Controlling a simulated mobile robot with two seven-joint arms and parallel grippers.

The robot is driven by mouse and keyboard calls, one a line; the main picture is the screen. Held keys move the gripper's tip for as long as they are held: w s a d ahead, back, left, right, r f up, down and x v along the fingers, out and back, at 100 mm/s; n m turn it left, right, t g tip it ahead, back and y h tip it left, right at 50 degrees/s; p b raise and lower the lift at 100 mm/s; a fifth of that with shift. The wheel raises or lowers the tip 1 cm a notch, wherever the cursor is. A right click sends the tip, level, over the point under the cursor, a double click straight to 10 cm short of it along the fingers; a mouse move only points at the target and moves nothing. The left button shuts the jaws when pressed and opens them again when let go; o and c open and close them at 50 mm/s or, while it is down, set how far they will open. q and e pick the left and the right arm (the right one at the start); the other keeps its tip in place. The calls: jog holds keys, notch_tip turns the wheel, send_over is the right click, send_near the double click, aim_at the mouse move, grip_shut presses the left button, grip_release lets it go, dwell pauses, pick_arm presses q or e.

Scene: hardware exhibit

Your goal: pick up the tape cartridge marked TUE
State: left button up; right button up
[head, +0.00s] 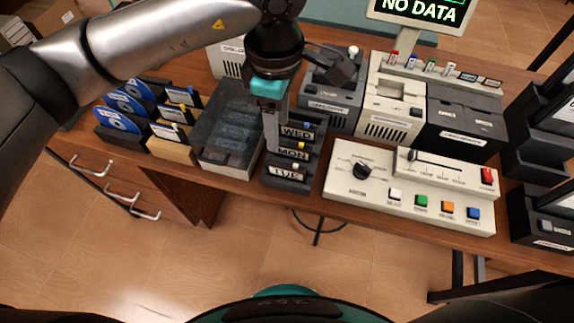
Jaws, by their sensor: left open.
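The tape cartridge marked TUE (285,172) sits at the front of a small dark rack, with its white label facing me. The cartridge marked MON (293,154) sits right behind it, and the one marked WED (297,133) sits behind that. My left gripper (275,138) comes down from above and points down at the rack's left side, near the MON and WED cartridges and behind TUE. It is open with nothing seen between its fingers, though one finger largely hides the other. My right gripper is not in view.
A clear-lidded box (216,156) stands close left of the rack, with disk holders (125,125) farther left. A beige control panel (410,190) with a knob and coloured buttons lies to the right. Beige and dark machines (392,105) stand behind. The table's front edge is close to the rack.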

pick_arm(q)
send_over(281, 164)
jog(key=f, duration=0.6)
jog(key=shift+s+a+f, duration=0.1)
jog(key=shift+s+f, duration=0.05)
jog(key=shift+s, duration=0.05)
jog(key=f+b, duration=0.1)
jog(key=f, duration=0.4)
jog(key=shift+w+f, duration=0.15)
jog(key=shift+w, duration=0.05)
grip_shut()
